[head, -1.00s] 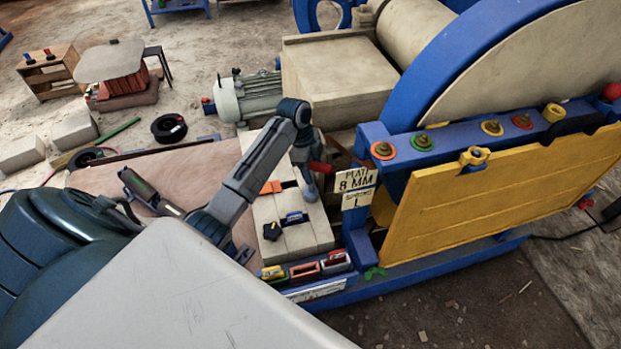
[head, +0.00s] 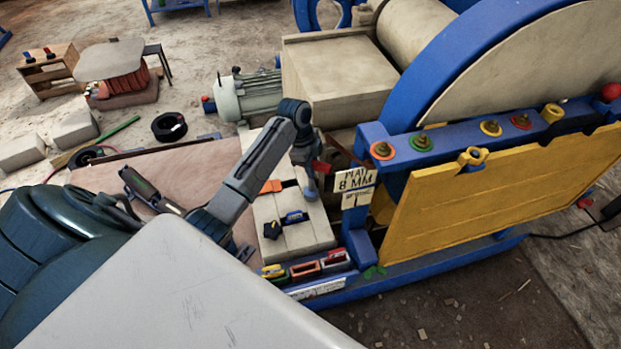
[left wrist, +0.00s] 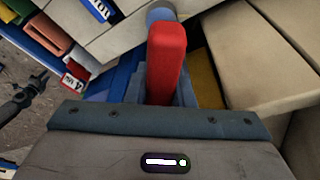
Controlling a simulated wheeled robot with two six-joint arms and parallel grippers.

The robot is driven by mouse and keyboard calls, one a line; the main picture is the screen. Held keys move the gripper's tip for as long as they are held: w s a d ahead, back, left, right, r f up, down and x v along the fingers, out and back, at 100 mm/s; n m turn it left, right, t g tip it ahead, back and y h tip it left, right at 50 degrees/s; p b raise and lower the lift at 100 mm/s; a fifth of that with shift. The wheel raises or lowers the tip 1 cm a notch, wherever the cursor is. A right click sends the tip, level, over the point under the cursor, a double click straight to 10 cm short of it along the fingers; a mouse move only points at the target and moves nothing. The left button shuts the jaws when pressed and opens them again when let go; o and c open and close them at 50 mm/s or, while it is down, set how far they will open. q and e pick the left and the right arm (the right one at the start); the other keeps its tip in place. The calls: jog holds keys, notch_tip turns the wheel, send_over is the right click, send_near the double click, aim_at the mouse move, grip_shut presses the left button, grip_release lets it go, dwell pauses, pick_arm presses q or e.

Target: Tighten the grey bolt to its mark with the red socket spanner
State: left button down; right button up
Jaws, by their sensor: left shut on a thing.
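The red socket spanner (head: 322,167) is in my left gripper (head: 313,163), beside the sign at the left end of the crusher. Its red handle (left wrist: 167,62) fills the middle of the left wrist view, with a blue-grey round end (left wrist: 160,13) beyond it. In the head view this round end hangs low over the beige block. My left gripper is shut on the spanner. I cannot make out a grey bolt or its mark. Bolts with coloured rings, among them an orange one (head: 382,150), stand on the blue beam (head: 455,138). My right gripper is not in view.
The beige block (head: 300,236) carries a black knob (head: 272,230) and a blue part (head: 296,217). Small coloured bins (head: 305,269) stand at its front. A sign reading 8 MM (head: 355,180) and a yellow panel (head: 480,195) are to the right. A grey motor (head: 248,97) stands behind.

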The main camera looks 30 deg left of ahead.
pick_arm(q)
jog(key=shift+m, duration=1.2)
jog(key=m+g, duration=0.1)
jog(key=m, duration=0.2)
jog(key=shift+m, duration=0.3)
jog(key=m+g, duration=0.1)
jog(key=m, duration=0.3)
jog(key=shift+y+b, duration=0.3)
jog(key=shift+b, duration=0.1)
jog(key=shift+r+m+g, duration=0.1)
jog(key=shift+m+g, duration=0.2)
jog(key=shift+m, duration=0.7)
